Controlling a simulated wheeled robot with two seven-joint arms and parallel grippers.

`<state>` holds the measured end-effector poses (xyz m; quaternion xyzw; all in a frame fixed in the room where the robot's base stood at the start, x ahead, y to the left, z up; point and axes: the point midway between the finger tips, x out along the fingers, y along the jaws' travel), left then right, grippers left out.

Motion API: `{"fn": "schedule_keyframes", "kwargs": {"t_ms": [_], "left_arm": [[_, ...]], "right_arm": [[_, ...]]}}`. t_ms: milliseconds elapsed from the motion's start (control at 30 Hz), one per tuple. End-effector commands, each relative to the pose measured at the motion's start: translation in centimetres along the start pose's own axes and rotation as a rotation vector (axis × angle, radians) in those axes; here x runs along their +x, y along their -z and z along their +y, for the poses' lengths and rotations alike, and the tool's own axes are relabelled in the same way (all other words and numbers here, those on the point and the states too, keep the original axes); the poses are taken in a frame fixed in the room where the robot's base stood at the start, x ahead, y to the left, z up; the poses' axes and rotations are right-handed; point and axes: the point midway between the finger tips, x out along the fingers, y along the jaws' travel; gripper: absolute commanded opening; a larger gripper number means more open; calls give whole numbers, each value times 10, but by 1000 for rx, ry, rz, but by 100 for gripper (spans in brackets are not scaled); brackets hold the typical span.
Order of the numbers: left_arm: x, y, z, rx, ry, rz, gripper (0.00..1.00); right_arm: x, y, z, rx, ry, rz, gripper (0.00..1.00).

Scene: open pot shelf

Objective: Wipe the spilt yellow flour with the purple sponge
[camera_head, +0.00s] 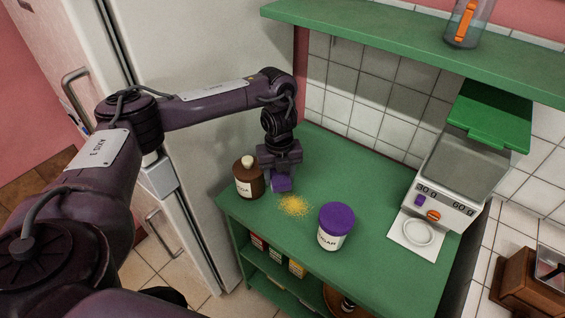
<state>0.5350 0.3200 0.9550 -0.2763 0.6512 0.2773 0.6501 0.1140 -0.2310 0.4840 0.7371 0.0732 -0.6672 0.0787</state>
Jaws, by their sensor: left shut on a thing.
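The spilt yellow flour (293,205) lies as a small patch on the green counter (375,190). The purple sponge (281,184) is held in my left gripper (280,174), which points down, just to the left of and behind the flour. The gripper is shut on the sponge; most of the fingers and part of the sponge are hard to make out. I cannot tell whether the sponge touches the counter. My right gripper is not in view.
A brown jar (249,184) stands close left of the gripper. A white jar with a purple lid (336,227) stands right of the flour. A dispenser with a green lid (462,165) is at the right. A green shelf (400,40) hangs above. The counter's back middle is clear.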

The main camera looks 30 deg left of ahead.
Motion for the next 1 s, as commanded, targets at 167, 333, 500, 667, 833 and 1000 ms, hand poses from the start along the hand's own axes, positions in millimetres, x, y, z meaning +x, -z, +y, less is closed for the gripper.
{"fn": "schedule_keyframes", "kwargs": {"t_ms": [167,333,500,667,833,1000], "left_arm": [[1,-3,5,57,0,0,31],[8,-3,5,65,0,-1,31],[21,-3,5,65,0,-1,31],[38,-3,5,64,0,0,31],[54,-3,4,64,1,-1,31],[61,-3,4,64,1,-1,31]], "right_arm": [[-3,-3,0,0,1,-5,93],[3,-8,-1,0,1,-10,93],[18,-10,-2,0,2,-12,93],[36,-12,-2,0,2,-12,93],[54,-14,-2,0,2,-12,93],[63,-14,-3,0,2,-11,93]]}}
